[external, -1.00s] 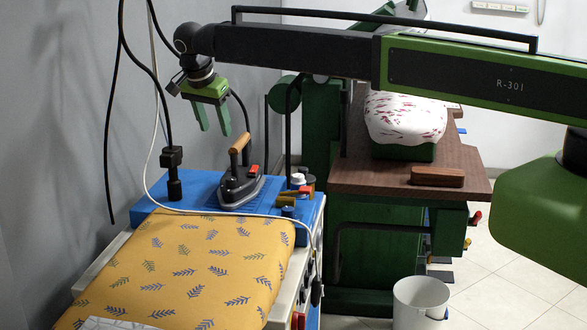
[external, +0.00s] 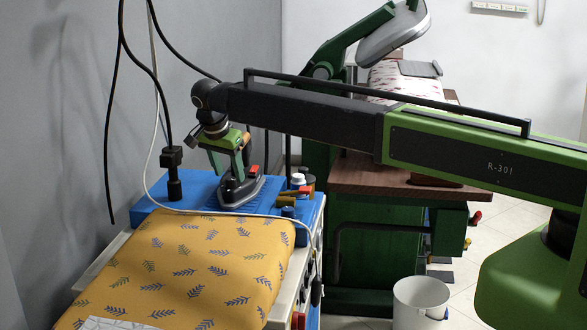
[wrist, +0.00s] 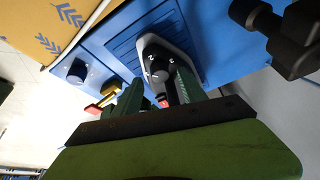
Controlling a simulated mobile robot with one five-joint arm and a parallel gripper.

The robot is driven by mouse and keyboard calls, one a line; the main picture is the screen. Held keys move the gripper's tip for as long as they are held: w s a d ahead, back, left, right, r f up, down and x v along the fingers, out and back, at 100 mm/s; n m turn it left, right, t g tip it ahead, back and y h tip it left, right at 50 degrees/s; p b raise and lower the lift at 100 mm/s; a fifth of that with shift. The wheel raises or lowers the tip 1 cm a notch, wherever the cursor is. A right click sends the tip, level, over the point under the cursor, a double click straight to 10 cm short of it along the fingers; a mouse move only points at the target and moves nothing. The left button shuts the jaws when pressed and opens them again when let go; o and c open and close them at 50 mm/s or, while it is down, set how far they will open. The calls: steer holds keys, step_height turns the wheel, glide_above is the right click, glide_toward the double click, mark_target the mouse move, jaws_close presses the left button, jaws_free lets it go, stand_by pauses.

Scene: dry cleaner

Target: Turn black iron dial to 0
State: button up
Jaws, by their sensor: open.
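The iron (external: 240,194) stands on the blue board (external: 190,188), with a red part on top. In the wrist view the iron's grey body (wrist: 180,50) shows beyond my gripper, with a black dial (wrist: 157,67) bearing small white marks. I cannot read its setting. My gripper (external: 230,163) is low over the iron, pointing down. In the wrist view my gripper (wrist: 158,88) has its two green fingers apart, on either side of the dial's line. I cannot tell whether they touch anything. My gripper and wrist hide most of the iron's wooden handle in the external view.
A yellow leaf-patterned ironing pad (external: 200,260) lies in front. Small knobs and a white-topped item (external: 298,180) stand right of the iron. A black cable post (external: 173,175) stands to the left. A brown-topped table (external: 375,178) is behind right, and a white bucket (external: 420,302) is on the floor.

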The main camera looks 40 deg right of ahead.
steer(key=shift+b+x, duration=0.45)
steer(key=shift+x, duration=0.7)
steer(key=shift+r, duration=0.1)
jaws_close()
steer(key=n, duration=0.2)
steer(key=n+t+y, duration=0.1)
steer(key=n, duration=0.1)
steer(key=shift+s+d+n, duration=0.1)
steer(key=shift+s+n, duration=0.1)
steer(key=shift+n, duration=0.1)
steer(key=n+y, duration=0.1)
steer(key=n, duration=0.2)
steer(key=n+t+y, duration=0.1)
steer(key=n, duration=0.1)
steer(key=shift+d+n, duration=0.1)
steer(key=shift+n, duration=0.3)
steer(key=shift+y, duration=0.3)
